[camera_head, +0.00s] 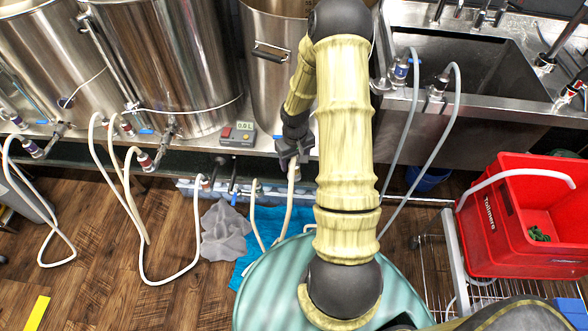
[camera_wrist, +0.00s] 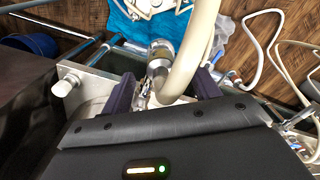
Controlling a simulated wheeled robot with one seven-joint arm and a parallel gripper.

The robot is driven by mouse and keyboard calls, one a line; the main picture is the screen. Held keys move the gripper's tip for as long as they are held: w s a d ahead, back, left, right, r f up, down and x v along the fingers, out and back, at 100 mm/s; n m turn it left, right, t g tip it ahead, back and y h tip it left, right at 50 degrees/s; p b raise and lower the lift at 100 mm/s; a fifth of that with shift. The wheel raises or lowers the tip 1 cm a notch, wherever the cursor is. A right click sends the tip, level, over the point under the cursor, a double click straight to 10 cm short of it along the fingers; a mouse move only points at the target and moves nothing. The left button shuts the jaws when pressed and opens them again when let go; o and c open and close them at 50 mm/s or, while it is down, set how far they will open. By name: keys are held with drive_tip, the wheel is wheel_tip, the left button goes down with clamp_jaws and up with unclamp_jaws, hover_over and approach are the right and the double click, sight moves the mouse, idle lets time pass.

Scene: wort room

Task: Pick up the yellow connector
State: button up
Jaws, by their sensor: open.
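My gripper (camera_head: 291,160) reaches down below the bench edge, in front of the tall pot. In the wrist view its two dark purple fingers (camera_wrist: 163,90) stand apart. A metallic hose connector (camera_wrist: 160,52) with a cream hose (camera_wrist: 197,40) lies between and just beyond the fingertips. I see no clear gap or contact between fingers and connector. No clearly yellow connector shows; this connector looks silver and grey. In the head view the cream hose (camera_head: 290,195) hangs down from beside my gripper, and the connector there is largely hidden by it.
Steel kettles (camera_head: 180,65) stand on the bench, with a small digital readout box (camera_head: 238,133). Other hoses (camera_head: 145,225) with connectors hang to the left. A sink (camera_head: 465,65) and a red tub (camera_head: 520,215) are at right. A blue cloth (camera_head: 262,230) lies on the wooden floor.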

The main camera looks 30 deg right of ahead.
sight(294, 168)
drive_tip(key=shift+f, duration=0.2)
drive_tip(key=shift+w+f, duration=0.15)
drive_tip(key=shift+f, duration=2.45)
drive_tip(key=c, duration=1.1)
drive_tip(key=shift+r, duration=0.15)
wheel_tip(294, 168, up, 10)
drive_tip(key=shift+f+p, duration=0.1)
drive_tip(key=shift+p, duration=0.35)
